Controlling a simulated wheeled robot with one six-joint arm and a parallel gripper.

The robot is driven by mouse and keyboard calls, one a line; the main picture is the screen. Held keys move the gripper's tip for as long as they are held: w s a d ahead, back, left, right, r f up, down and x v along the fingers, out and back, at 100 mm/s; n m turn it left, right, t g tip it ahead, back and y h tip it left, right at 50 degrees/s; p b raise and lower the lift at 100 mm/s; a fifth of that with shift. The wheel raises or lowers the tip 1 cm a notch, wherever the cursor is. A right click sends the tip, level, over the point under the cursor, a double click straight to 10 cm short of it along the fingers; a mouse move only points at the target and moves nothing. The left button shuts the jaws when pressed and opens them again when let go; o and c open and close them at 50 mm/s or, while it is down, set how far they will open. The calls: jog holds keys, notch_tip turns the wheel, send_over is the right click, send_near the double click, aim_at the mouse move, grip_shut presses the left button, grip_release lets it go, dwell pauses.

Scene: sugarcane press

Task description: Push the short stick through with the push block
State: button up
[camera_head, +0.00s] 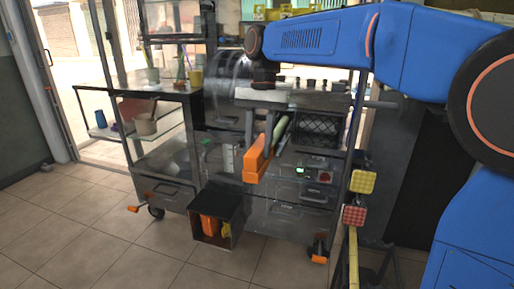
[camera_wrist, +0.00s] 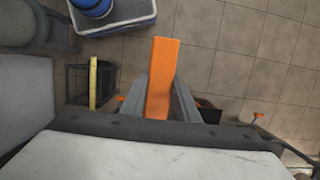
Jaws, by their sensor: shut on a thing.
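The orange push block (camera_head: 256,162) is a long bar pointing down toward the camera in front of the press. In the wrist view the block (camera_wrist: 163,75) lies between the two grey fingers and sticks out past their tips. My gripper (camera_head: 260,142) is shut on it; the fingers also show in the wrist view (camera_wrist: 160,100). The stick does not show in the wrist view.
The press cart (camera_head: 300,190) has a dark drum (camera_head: 229,76) at the back and a panel with a green display. An open box (camera_head: 217,215) with orange and yellow things stands low in front. Tiled floor is clear at left.

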jog(key=shift+w+d, duration=0.75)
jog(key=shift+w, duration=1.35)
jog(key=shift+w+d, duration=0.8)
jog(key=shift+w, duration=1.35)
jog(key=shift+w+d, duration=0.75)
jog(key=shift+w, duration=1.35)
jog(key=shift+s+a, duration=0.3)
jog(key=shift+s, duration=0.5)
jog(key=shift+s+a, duration=0.25)
jog(key=shift+s, duration=0.55)
jog(key=shift+s+a, duration=0.3)
jog(key=shift+s, duration=0.5)
jog(key=shift+s+a+r, duration=0.2)
jog(key=shift+s+r, duration=0.25)
jog(key=shift+r, duration=1.05)
jog(key=shift+s+a+r, duration=0.15)
jog(key=shift+s+r, duration=0.35)
jog(key=shift+r, duration=1.05)
jog(key=shift+s+a+r, duration=0.2)
jog(key=shift+s+r, duration=0.25)
jog(key=shift+r, duration=1.05)
